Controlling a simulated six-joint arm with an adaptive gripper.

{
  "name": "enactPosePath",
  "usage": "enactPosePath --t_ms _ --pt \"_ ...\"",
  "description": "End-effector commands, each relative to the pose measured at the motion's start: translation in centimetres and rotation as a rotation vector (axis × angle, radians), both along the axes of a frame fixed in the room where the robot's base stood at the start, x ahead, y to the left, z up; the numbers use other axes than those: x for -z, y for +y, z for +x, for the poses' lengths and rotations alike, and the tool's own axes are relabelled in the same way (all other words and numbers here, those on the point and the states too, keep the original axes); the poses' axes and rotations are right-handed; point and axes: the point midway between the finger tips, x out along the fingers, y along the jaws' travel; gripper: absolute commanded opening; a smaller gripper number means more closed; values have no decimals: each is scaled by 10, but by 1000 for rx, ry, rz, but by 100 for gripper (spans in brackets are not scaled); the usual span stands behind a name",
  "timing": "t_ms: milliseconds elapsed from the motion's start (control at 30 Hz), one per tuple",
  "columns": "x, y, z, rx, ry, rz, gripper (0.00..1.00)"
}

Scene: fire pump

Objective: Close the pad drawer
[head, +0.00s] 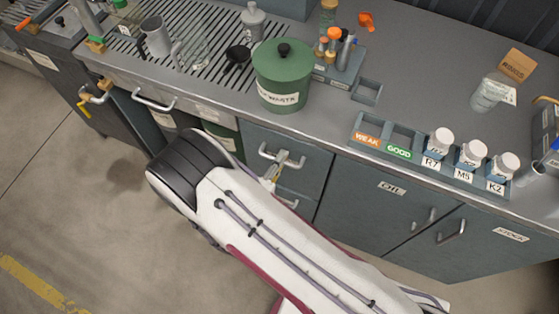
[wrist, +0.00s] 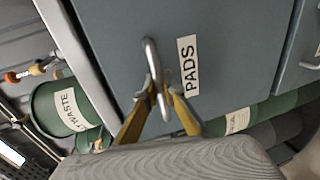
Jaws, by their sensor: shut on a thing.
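The pad drawer (head: 313,161) is the upper blue-grey drawer under the worktop, left of the oil cabinet. Its front fills the middle of the wrist view (wrist: 235,30), with a white PADS label (wrist: 188,72) beside a metal bar handle (wrist: 150,52). My gripper (wrist: 160,88) is shut on this handle, its yellowish fingers on either side of the bar. In the head view my gripper (head: 271,175) is at the handle (head: 267,151), partly hidden by my arm. The front looks close to the worktop edge; I cannot tell whether a gap remains behind it.
A lower drawer (head: 296,202) with its own handle sits below. A green waste pot (head: 282,75) stands on the worktop above. The oil cabinet (head: 375,210) is to the right. Green bins (head: 227,138) stand under the bench to the left. The floor in front is clear.

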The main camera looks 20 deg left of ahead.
Motion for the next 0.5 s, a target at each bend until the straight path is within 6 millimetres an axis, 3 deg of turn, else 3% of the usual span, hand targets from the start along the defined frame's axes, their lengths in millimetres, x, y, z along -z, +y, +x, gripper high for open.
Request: enactPosePath --t_ms 167,200,233,500 --pt "-3 2 2 0 -9 6 0" --pt "-3 2 2 0 -9 6 16" --pt "-3 2 2 0 -9 6 24" --pt "-2 1 1 1 -5 3 25"
